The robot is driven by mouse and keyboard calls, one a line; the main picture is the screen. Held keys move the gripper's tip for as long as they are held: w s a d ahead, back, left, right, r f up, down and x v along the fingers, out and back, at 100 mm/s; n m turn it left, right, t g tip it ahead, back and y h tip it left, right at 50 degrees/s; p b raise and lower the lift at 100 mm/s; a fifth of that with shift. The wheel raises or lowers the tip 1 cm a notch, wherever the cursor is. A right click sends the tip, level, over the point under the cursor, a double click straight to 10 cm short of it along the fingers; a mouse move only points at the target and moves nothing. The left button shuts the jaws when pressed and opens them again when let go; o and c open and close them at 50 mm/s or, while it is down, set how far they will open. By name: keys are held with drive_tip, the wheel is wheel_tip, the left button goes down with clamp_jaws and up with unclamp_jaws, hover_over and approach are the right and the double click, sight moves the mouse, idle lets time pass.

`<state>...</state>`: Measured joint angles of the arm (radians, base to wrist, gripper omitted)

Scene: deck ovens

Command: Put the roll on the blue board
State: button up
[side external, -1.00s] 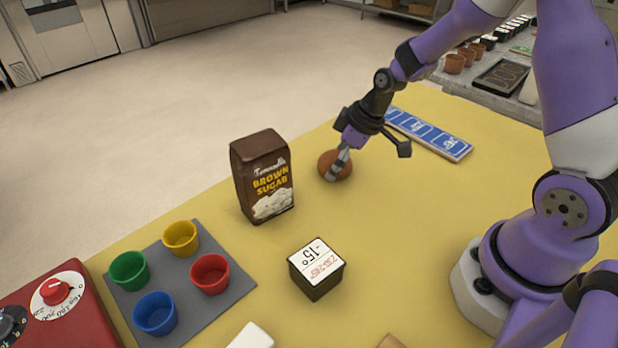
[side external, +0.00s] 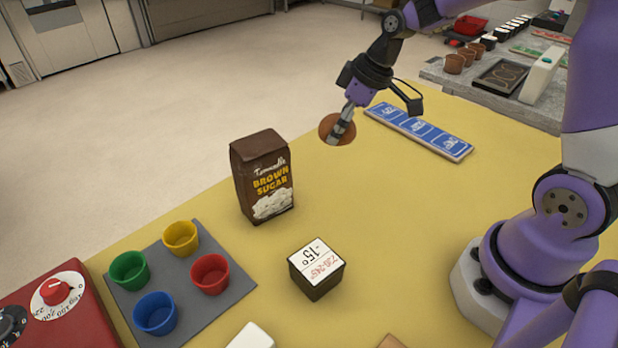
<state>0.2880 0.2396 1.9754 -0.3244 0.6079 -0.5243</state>
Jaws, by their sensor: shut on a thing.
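The roll (side external: 327,127) is a round brown bun, held in the fingers of my gripper (side external: 341,132). My gripper is shut on it and the roll looks raised off the yellow table, left of the blue board. The blue board (side external: 421,131) is a long flat board with blue panels and white markings, lying at the far edge of the table. Its near end and most of its length are bare. The fingers cover part of the roll.
A brown sugar bag (side external: 263,178) stands left of centre. A black box with a white label (side external: 316,268) sits in front. A grey mat (side external: 240,285) holds green, yellow, red and blue cups. The table's middle (side external: 400,210) is clear.

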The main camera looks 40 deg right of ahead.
drive_tip(key=s+d+r+m+h, duration=0.1)
drive_tip(key=d+r+m+h, duration=0.3)
drive_tip(key=d+m, duration=0.7)
hover_over(414, 125)
drive_tip(key=s, duration=0.1)
drive_tip(key=shift+n, duration=0.4)
drive_tip(key=f, duration=0.6)
drive_tip(key=shift+s+a+f, duration=0.15)
drive_tip(key=shift+a+f, duration=0.15)
drive_tip(key=shift+a, duration=0.1)
drive_tip(key=shift+d+f, duration=0.15)
drive_tip(key=shift+d, duration=0.05)
drive_tip(key=shift+f, duration=2)
drive_tip(key=shift+f, duration=0.15)
drive_tip(key=o, duration=0.9)
